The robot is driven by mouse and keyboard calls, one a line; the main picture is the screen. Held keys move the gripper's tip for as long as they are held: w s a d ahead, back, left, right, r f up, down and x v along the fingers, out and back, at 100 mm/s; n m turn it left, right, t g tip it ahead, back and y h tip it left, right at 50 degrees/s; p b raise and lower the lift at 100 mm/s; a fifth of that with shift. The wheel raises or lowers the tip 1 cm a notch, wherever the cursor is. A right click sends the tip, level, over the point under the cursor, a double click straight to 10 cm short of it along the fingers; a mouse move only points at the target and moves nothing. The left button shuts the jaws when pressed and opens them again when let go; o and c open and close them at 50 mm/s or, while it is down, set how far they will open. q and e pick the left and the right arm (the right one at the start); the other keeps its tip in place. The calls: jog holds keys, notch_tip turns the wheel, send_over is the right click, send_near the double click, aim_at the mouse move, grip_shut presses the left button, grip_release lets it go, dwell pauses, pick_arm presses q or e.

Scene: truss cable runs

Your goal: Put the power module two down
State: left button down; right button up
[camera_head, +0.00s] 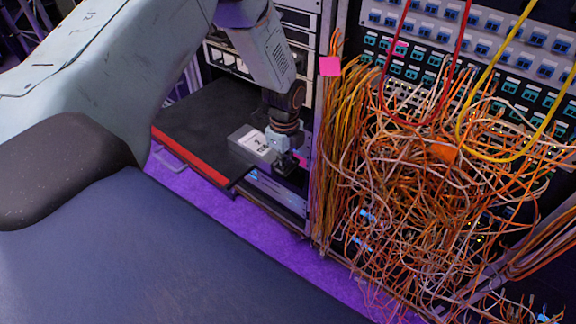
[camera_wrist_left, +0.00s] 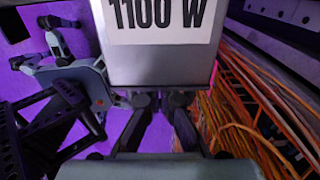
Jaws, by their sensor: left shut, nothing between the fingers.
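The power module (camera_head: 250,143) is a grey metal box with a white label reading 2. It lies on a black pull-out shelf (camera_head: 196,112) with a red front edge. In the left wrist view the module (camera_wrist_left: 160,65) fills the upper middle, with a label reading 1100 W. My left gripper (camera_head: 288,163) is at the module's right end in the head view, pointing down. Its fingers (camera_wrist_left: 162,101) are shut and empty, close at the module's near end. Whether they touch it I cannot tell. My right gripper is not in view.
A dense tangle of orange and white cables (camera_head: 420,190) hangs on the rack right of the gripper. A pink tag (camera_head: 330,66) sits on the rack post above. Red and yellow cables (camera_head: 468,60) loop at the top right. Purple floor (camera_head: 195,190) shows below the shelf.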

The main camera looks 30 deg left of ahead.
aim_at(275, 152)
pick_arm(q)
jog(key=a, duration=0.2)
jog(key=shift+w+a, duration=0.15)
jog(key=shift+a, duration=0.2)
jog(key=shift+a+f, duration=0.1)
jog(key=shift+a, duration=0.2)
jog(key=shift+d, duration=0.15)
jog(key=shift+r, duration=0.25)
